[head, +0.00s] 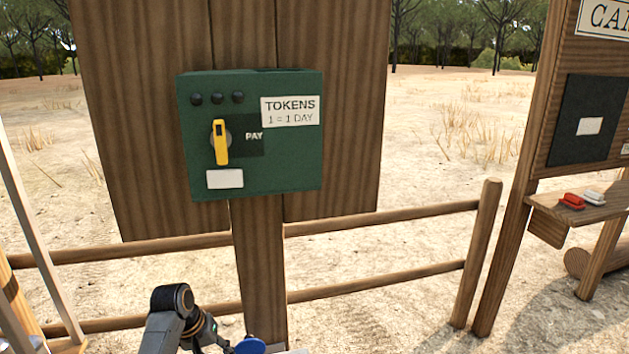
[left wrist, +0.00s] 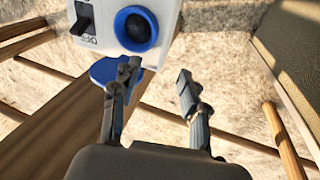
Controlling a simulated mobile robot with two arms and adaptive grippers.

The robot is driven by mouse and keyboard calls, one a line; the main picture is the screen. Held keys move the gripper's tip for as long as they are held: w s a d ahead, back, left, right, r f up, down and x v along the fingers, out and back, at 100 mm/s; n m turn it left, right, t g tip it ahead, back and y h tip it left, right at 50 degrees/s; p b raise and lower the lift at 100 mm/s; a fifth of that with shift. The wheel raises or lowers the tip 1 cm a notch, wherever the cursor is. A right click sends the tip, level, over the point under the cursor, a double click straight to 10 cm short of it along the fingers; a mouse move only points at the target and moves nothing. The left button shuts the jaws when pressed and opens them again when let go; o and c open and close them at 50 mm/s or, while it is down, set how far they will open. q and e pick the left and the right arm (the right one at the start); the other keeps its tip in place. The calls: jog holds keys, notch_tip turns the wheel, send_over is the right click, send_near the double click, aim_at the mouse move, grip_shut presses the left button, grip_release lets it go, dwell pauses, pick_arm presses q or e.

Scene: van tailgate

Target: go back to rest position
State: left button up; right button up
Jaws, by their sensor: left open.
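My left gripper (left wrist: 158,75) is open and empty in the left wrist view, its two dark fingers spread apart. Just beyond the fingertips is a white box (left wrist: 168,28) with a round blue ring (left wrist: 136,30) and a small dark switch (left wrist: 82,18). A flat blue part (left wrist: 104,71) sits below it, partly behind the left finger. In the head view, part of my left arm (head: 172,318) shows at the bottom edge; its fingers cannot be made out there. A blue piece (head: 250,346) lies beside it, cut by the edge. My right gripper is out of view.
A green token box (head: 297,160) with a yellow handle (head: 220,142) is mounted on a wooden board (head: 345,90) above. A rail fence (head: 400,216) runs behind. At right, a wooden shelf (head: 600,212) holds red and white items. Open sandy ground lies beyond.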

pick_arm(q)
jog(key=s+d+f+m+y, duration=0.1)
jog(key=s+f, duration=0.3)
jog(key=s, duration=0.4)
jog(key=s+f+m+y, duration=0.1)
jog(key=s+f, duration=0.2)
jog(key=s, duration=0.5)
jog(key=s+d+r+m+t, duration=0.1)
jog(key=s+r, duration=0.1)
jog(key=s, duration=0.8)
jog(key=s+d+r+m, duration=0.1)
jog(key=s+d+r, duration=0.15)
jog(key=s, duration=0.65)
notch_tip(320, 180, down, 25)
jog(key=s+g, duration=0.1)
jog(key=s+a+f, duration=0.2)
jog(key=s+f, duration=0.6)
jog(key=s+a+f+g, duration=0.1)
jog(key=s+a+f, duration=0.1)
jog(key=s+f, duration=0.7)
jog(key=shift+s+m+y, duration=0.15)
jog(key=shift+m+y, duration=0.15)
